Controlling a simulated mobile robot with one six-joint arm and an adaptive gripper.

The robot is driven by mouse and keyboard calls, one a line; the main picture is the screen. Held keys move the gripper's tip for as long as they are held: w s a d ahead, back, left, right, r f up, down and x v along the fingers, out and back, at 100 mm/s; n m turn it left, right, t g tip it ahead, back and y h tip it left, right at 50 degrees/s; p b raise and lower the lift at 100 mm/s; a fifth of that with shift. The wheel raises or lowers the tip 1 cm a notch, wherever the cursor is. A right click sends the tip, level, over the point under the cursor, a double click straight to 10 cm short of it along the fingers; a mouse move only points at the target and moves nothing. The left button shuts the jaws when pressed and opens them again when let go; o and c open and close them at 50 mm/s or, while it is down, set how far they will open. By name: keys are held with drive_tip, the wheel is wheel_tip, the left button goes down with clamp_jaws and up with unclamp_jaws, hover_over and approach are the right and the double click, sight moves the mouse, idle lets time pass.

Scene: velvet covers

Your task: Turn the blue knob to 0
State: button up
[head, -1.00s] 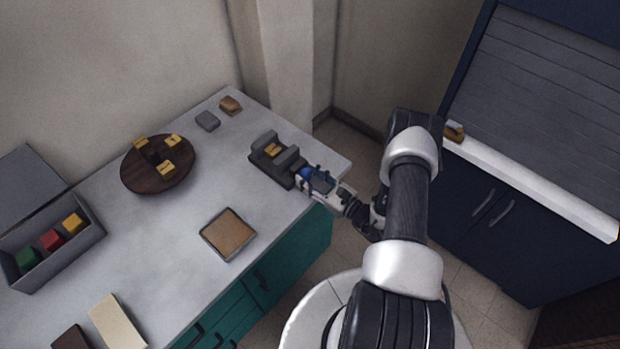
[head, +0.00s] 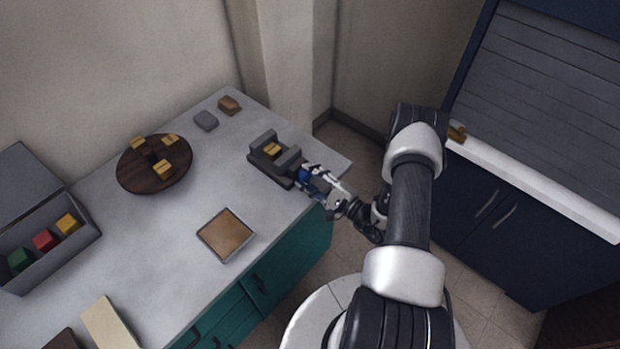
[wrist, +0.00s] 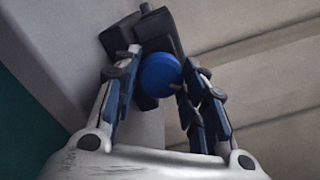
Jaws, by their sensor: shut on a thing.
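The blue knob (wrist: 160,74) is round and sits on the near side of a dark grey vise-like fixture (head: 263,167) on the counter. In the head view the knob (head: 304,175) is mostly covered by my gripper. My gripper (head: 312,182) reaches in from the right at the counter's edge. In the wrist view my gripper (wrist: 160,82) has one finger on each side of the knob and is shut on it. A small yellow-tan block (head: 272,149) sits between the fixture's jaws. No scale or 0 mark can be made out.
A round dark wooden tray (head: 150,185) holds several yellow blocks. A grey open box (head: 84,243) with coloured blocks stands at left. A square brown-topped tray (head: 226,235) lies near the front edge. A blue cabinet (head: 500,212) stands at right.

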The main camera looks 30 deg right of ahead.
drive_tip(key=n+b, duration=0.1)
drive_tip(key=n, duration=0.6)
drive_tip(key=shift+b, duration=0.35)
idle(0.4)
drive_tip(key=o, duration=1.1)
drive_tip(key=shift+c, duration=0.2)
